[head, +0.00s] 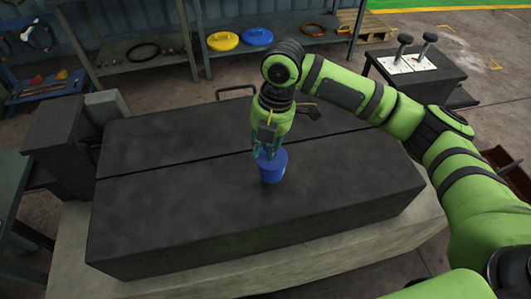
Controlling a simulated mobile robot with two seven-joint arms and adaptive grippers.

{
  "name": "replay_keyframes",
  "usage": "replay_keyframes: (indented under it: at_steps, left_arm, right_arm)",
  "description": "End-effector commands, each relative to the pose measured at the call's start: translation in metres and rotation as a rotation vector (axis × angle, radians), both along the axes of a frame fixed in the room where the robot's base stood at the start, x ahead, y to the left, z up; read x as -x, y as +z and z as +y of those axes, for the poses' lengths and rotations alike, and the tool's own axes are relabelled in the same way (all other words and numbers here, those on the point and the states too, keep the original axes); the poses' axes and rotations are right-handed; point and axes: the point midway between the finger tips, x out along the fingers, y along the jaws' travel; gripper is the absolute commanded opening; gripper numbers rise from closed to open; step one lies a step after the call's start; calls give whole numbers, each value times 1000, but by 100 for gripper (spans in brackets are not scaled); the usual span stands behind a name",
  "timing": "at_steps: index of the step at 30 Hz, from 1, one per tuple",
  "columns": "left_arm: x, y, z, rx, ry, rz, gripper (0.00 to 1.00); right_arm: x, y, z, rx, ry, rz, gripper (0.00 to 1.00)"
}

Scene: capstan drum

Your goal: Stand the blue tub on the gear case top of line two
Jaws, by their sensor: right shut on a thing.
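The blue tub (273,168) is a small upright cylinder in the middle of the head view. It is at the top of a long dark gear case (180,215); I cannot tell whether its base touches that surface. My right gripper (267,152) points down from above and is shut on the tub's upper rim. The fingers hide part of the rim. A second dark case top (160,140) lies behind the first, past a narrow dark gap. My left gripper is not in view.
A grey block (66,145) stands at the left end of the cases. A dark stand with two levers (415,65) is at the back right. The front case top is otherwise clear.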

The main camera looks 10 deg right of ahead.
Motion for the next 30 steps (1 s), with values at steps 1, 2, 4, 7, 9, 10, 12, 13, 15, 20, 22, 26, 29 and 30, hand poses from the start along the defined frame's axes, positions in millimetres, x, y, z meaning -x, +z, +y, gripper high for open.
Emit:
replay_keyframes:
  at_steps: [1,2,4,7,9,10,12,13,15,20,22,26,29,30]
  left_arm:
    - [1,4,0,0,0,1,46]
    - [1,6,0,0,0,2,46]
    - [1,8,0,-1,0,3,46]
    - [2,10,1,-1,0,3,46]
    - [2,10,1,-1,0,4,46]
    - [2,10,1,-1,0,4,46]
    - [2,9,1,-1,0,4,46]
    - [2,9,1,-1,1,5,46]
    - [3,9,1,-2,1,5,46]
    - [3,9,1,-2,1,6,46]
    - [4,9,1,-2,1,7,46]
    - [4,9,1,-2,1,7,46]
    - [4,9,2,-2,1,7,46]
    - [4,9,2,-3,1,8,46]
  right_arm:
    - [1,-6,-1,3,0,4,0]
    - [1,-11,-1,2,0,3,0]
    - [1,-21,-1,2,0,3,0]
    - [1,-31,-1,1,-1,2,0]
    - [1,-34,-1,0,0,0,0]
    - [0,-34,-1,1,1,-1,0]
    - [0,-34,-1,1,1,-1,0]
    - [0,-34,-1,1,1,-1,0]
    - [1,-34,-1,1,0,-1,0]
    - [1,-38,-1,2,0,1,32]
    - [1,-38,-1,2,0,1,48]
    - [1,-38,-1,2,0,1,48]
    - [1,-38,-1,2,0,1,48]
    - [1,-38,-1,2,0,1,48]
